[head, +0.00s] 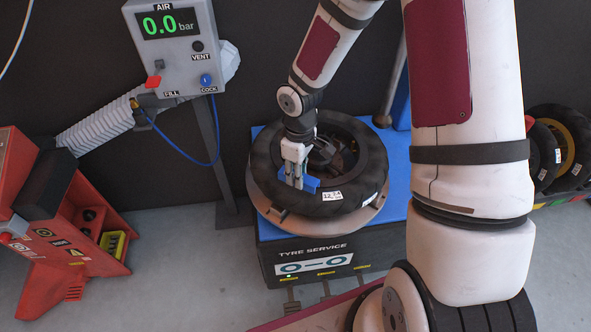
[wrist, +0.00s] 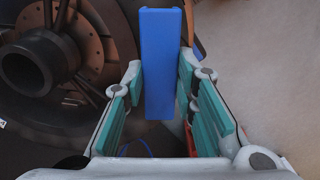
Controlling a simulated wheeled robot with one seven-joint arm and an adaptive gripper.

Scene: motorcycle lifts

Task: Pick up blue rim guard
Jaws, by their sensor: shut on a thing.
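The blue rim guard (wrist: 162,65) is a plain blue block between my gripper's fingers in the wrist view. My gripper (wrist: 158,85) is shut on it, with a finger pad against each long side. In the head view my gripper (head: 296,165) points down over the front left part of a black tyre (head: 265,165). Part of the blue rim guard (head: 311,184) shows beside the fingers there. I cannot tell whether the guard touches the tyre or rim.
The tyre lies flat on a tyre machine (head: 305,250) with a round plate. An air box (head: 177,45) on a post stands left, with a blue hose (head: 180,150). A red machine (head: 50,220) is at far left. More tyres (head: 565,140) stand at right.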

